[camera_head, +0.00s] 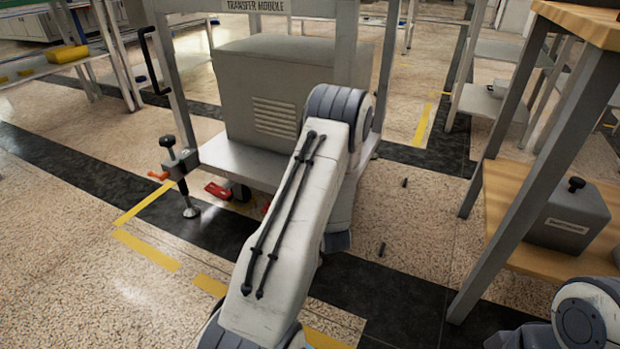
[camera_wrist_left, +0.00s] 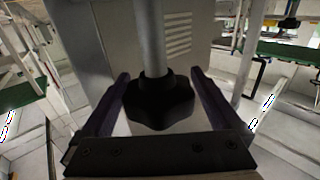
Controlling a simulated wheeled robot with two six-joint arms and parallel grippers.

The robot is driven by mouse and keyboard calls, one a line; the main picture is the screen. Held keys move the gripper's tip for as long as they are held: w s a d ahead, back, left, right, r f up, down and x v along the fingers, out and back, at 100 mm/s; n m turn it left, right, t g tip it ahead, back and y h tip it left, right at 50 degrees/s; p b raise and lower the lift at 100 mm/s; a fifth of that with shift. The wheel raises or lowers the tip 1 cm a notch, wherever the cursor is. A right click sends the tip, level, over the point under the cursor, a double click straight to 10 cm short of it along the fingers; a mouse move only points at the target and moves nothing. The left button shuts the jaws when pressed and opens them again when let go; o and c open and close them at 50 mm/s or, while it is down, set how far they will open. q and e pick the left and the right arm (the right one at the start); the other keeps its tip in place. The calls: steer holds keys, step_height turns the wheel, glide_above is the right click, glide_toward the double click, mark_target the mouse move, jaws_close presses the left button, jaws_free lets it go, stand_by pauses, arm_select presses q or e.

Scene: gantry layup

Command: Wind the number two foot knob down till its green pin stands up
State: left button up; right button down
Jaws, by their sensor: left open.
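A black lobed knob (camera_wrist_left: 160,103) on a grey rod (camera_wrist_left: 150,40) shows in the left wrist view. My left gripper (camera_wrist_left: 160,76) is open, with one dark finger on each side of the knob and a gap at both sides. No number shows on this knob, and I see no green pin. In the head view my left arm hides its own gripper and this knob. Another foot with a black knob (camera_head: 167,141) stands at the front left corner of the transfer module (camera_head: 240,165), with its pad on the floor. My right gripper is out of view.
An orange lever (camera_head: 158,175) and a red piece (camera_head: 217,190) sit low by the module. Two small dark pieces lie on the floor, one (camera_head: 404,183) farther and one (camera_head: 381,249) nearer. A wooden bench (camera_head: 550,205) with a grey box (camera_head: 568,220) stands at right.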

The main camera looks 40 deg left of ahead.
arm_select(q)
steer(key=c, duration=1.4)
steer(key=shift+t, duration=0.3)
